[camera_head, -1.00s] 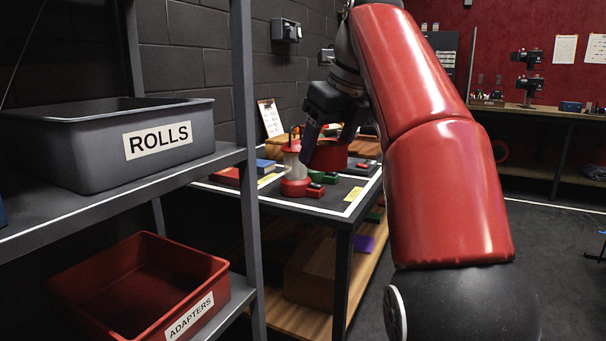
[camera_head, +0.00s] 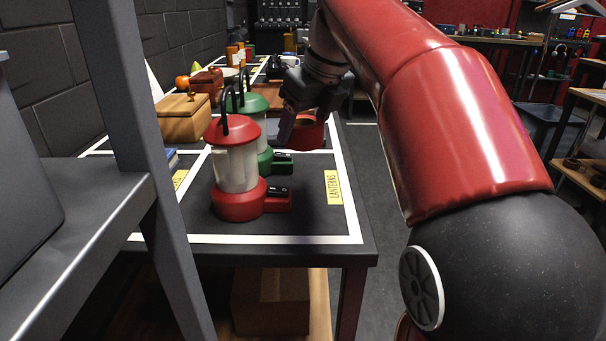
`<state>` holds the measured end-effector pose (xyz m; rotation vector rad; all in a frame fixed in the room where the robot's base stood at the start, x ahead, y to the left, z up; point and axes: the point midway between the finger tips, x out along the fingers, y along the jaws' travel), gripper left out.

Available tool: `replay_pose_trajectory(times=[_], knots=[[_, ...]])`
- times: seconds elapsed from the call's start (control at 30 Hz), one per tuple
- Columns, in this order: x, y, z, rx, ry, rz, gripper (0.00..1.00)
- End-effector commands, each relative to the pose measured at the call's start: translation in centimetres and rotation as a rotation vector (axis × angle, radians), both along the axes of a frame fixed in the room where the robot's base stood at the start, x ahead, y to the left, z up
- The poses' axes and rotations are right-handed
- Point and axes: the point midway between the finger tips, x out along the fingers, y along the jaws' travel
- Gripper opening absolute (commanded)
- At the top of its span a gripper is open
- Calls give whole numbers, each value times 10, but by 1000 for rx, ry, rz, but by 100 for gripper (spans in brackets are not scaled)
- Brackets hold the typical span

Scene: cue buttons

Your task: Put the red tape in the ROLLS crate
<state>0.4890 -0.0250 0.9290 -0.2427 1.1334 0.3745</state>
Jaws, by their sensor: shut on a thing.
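The red tape (camera_head: 310,136) is a red roll with a dark opening, held in my gripper (camera_head: 303,121). My gripper is shut on it and points down, above the table behind the lanterns. Part of the roll is hidden by a finger. A dark grey wall (camera_head: 22,165) stands on the shelf at the far left edge. It looks like the side of the ROLLS crate, but its label is out of view. My gripper is well to the right of it.
A red lantern (camera_head: 236,170) and a green lantern (camera_head: 266,118) stand on the table (camera_head: 300,222) near my gripper. A shelf post (camera_head: 148,140) rises between the shelf (camera_head: 85,225) and the table. A wooden box (camera_head: 184,117) sits behind. Floor to the table's right is clear.

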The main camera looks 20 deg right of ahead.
Motion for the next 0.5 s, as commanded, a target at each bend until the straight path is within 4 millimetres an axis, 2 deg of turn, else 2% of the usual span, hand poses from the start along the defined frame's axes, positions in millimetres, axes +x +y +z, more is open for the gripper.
replay_pose_trajectory(times=[0.03,0.1,0.37,0.5], knots=[[-1,0,-17,0,2,1,37],[-1,0,-31,0,1,1,37],[0,0,-55,0,-1,0,37],[0,0,-77,1,0,0,37]])
